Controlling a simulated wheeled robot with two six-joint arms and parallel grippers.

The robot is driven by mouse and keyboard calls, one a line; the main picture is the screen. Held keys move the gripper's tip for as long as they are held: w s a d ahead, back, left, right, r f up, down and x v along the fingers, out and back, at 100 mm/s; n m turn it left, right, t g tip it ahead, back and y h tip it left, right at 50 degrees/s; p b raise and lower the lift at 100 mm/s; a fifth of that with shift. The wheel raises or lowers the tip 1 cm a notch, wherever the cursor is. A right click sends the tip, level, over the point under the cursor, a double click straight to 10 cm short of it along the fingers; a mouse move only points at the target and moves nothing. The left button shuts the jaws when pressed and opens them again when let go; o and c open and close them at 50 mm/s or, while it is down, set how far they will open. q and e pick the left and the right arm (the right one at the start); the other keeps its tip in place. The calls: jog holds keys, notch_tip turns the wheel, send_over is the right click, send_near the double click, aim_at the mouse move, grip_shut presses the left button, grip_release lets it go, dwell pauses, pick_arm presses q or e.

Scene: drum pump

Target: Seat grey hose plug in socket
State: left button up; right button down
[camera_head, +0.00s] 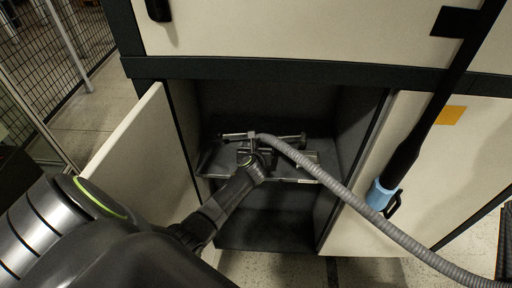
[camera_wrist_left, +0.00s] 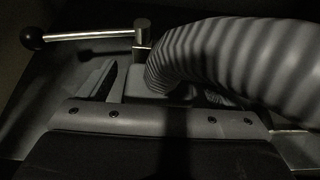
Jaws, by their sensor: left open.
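The grey ribbed hose (camera_head: 345,194) runs from the lower right into the open cabinet. Its end bends down at a metal fixture (camera_head: 308,158) on the shelf. In the left wrist view the hose (camera_wrist_left: 235,60) curves down to a dark block. The plug and socket are too dark and covered to tell apart, so I cannot tell how deep the plug sits. My left gripper (camera_head: 262,161) is open just in front of the hose end, low at the fixture. A metal lever (camera_wrist_left: 90,35) with a black ball knob (camera_wrist_left: 32,38) stands beside the hose. My right gripper is not in view.
A black pipe (camera_head: 430,125) with a light blue collar (camera_head: 380,195) hangs at the right. The lower cabinet compartment (camera_head: 265,230) looks empty.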

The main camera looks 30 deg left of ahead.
pick_arm(q)
jog(key=p+v, duration=0.1)
jog(key=v, duration=1.6)
jog(key=shift+s, duration=0.2)
jog(key=shift+f, duration=0.1)
